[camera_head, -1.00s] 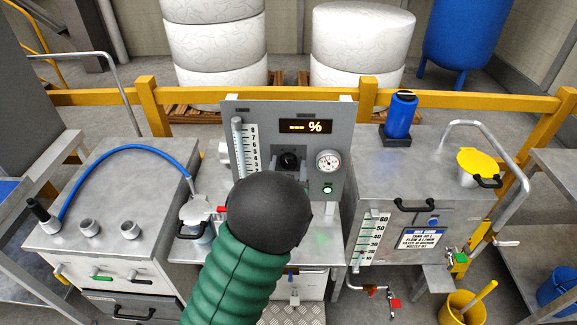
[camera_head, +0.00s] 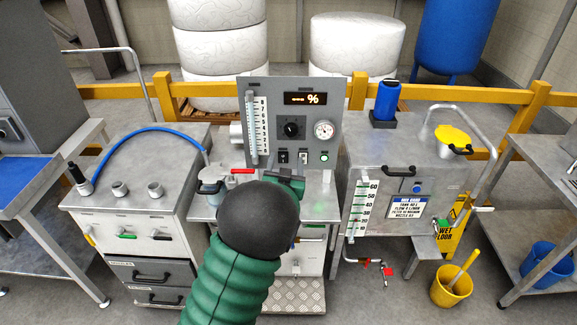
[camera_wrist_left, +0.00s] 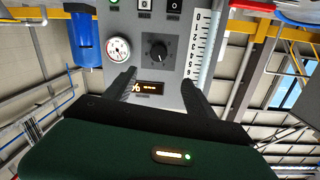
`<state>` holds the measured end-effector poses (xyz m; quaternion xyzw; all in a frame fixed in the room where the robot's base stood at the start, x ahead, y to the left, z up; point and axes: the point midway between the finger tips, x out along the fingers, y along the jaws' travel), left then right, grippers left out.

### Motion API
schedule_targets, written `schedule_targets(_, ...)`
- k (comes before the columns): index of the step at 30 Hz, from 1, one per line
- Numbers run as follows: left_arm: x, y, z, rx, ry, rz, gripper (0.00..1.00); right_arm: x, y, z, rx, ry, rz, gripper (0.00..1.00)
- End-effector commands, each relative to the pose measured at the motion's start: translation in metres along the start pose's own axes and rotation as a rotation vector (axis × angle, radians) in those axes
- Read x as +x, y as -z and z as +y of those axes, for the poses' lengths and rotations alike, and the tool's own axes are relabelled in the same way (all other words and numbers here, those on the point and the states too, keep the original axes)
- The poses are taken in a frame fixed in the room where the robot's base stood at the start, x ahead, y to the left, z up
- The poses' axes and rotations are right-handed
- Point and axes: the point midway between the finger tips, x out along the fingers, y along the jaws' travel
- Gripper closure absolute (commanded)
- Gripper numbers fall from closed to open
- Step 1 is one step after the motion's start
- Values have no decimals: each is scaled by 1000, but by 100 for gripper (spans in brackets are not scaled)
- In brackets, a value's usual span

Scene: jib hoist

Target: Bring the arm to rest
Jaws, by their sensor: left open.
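My left arm (camera_head: 235,275), with green bellows and a black ball joint, rises from the bottom in the head view. My left gripper (camera_wrist_left: 157,85) is open in the left wrist view, with two dark fingers apart and nothing between them. The grey control panel (camera_head: 262,85) stands beyond it; the panel's display shows between the fingers in the wrist view. In the head view only the gripper's green back shows below the panel's switches, and its fingers are hidden. I cannot tell how far they are from the panel. My right gripper is not in view.
A steel tank with a yellow lid (camera_head: 453,138) and blue canister (camera_head: 387,98) stands right. A yellow bucket (camera_head: 452,285) is on the floor. A yellow rail (camera_head: 200,90) runs behind.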

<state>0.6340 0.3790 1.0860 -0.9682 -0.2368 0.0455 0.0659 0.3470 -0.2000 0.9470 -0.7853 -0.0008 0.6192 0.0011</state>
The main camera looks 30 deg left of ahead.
Motion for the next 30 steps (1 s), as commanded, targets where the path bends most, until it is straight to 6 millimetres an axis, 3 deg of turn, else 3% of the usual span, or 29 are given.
schedule_targets(12, -5, 2, 6, -1, -7, -9, 36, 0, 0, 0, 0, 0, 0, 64)
schedule_targets(14, -12, -7, 11, -14, -29, -65, 36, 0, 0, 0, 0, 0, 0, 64)
schedule_targets(16, -31, -29, 25, -39, -88, -200, 36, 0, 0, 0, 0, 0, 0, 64)
schedule_targets(17, -45, -41, 34, -48, -124, -279, 36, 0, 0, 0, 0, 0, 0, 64)
schedule_targets(20, -114, -82, 63, -46, -261, -568, 36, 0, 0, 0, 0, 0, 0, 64)
schedule_targets(22, -172, -106, 75, -9, -348, -758, 36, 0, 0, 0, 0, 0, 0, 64)
schedule_targets(24, -227, -124, 76, 48, -413, -919, 36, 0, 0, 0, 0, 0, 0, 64)
schedule_targets(27, -288, -140, 67, 132, -464, -1089, 36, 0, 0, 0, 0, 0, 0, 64)
schedule_targets(30, -321, -148, 57, 189, -484, -1183, 36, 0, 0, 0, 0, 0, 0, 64)
